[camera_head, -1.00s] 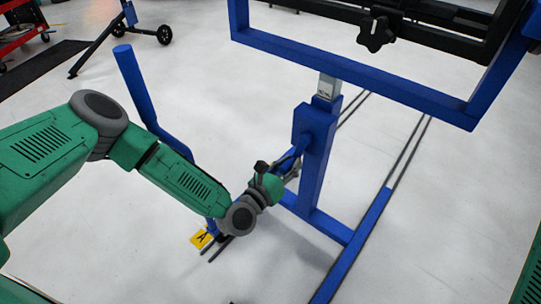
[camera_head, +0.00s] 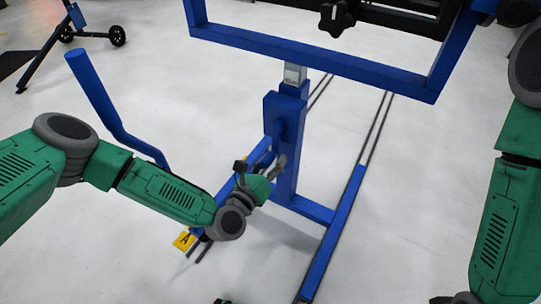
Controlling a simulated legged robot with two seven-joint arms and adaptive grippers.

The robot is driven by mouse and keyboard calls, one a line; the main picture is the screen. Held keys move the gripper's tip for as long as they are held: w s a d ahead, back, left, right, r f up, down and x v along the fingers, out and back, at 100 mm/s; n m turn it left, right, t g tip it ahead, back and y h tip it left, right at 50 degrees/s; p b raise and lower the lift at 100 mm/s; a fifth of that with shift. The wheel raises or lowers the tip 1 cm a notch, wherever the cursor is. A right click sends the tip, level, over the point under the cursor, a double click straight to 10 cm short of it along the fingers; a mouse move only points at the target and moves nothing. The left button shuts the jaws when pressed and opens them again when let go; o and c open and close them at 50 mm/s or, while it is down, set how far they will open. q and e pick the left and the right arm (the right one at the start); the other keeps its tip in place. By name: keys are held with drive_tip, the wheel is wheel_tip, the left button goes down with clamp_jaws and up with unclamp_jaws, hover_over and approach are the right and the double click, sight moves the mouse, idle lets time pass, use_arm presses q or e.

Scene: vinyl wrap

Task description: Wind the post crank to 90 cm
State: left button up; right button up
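The blue post (camera_head: 287,145) stands upright under a blue frame, with a pale sleeve (camera_head: 294,75) at its top that bears small markings I cannot read. My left gripper (camera_head: 268,161) is low at the left side of the post, close to where the crank would be. The crank itself is mostly hidden by my gripper and wrist, and I cannot make out its handle. I cannot tell whether the fingers are closed or touching it. My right arm (camera_head: 495,235) comes down along the right edge, and its gripper is out of the picture.
The blue frame's lower bar (camera_head: 320,65) spans above the post, with a black star knob (camera_head: 337,18) over it. A bent blue bar (camera_head: 92,88) rises at left. A yellow tag marked A (camera_head: 184,241) is near the floor. Base rails (camera_head: 335,235) run along the pale floor.

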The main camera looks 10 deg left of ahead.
use_arm(q)
drive_tip(key=shift+w+a+r, duration=0.15)
drive_tip(key=shift+w+r, duration=0.1)
drive_tip(key=v, duration=1.2)
drive_tip(key=shift+f, duration=0.15)
